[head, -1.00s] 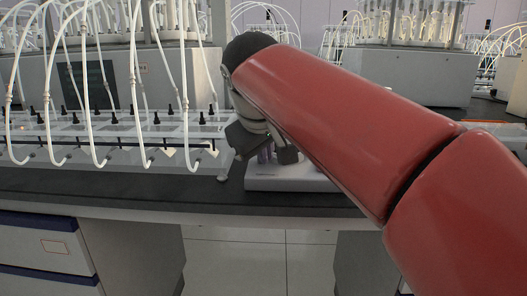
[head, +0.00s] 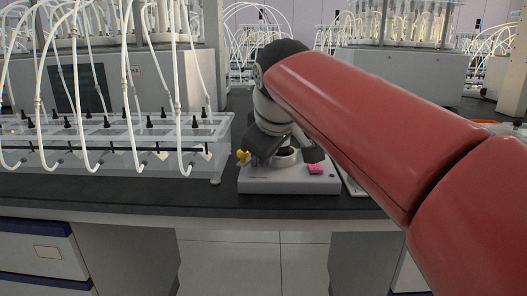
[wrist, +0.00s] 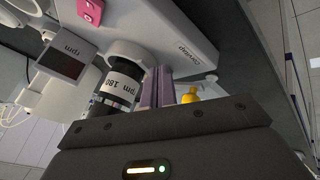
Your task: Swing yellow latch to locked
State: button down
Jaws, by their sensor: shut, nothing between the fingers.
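The yellow latch (head: 243,157) sits at the left end of a pale grey device (head: 290,184). In the wrist view the yellow latch (wrist: 190,95) shows just right of my fingers, partly hidden behind the dark gripper body. My gripper (wrist: 157,87) has its mauve fingers together, with nothing between them. The fingers are close beside the latch; I cannot tell whether they touch it. In the head view my dark wrist is above the device and hides part of it.
The device carries a pink button (head: 316,169). A clear rack with white tubes (head: 110,150) stands left on the dark bench.

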jog(key=shift+w+d, duration=0.3)
jog(key=shift+d, duration=0.05)
jog(key=shift+w+d+p, duration=0.15)
jog(key=shift+d+p, duration=0.05)
jog(key=shift+p, duration=0.1)
dwell(0.4)
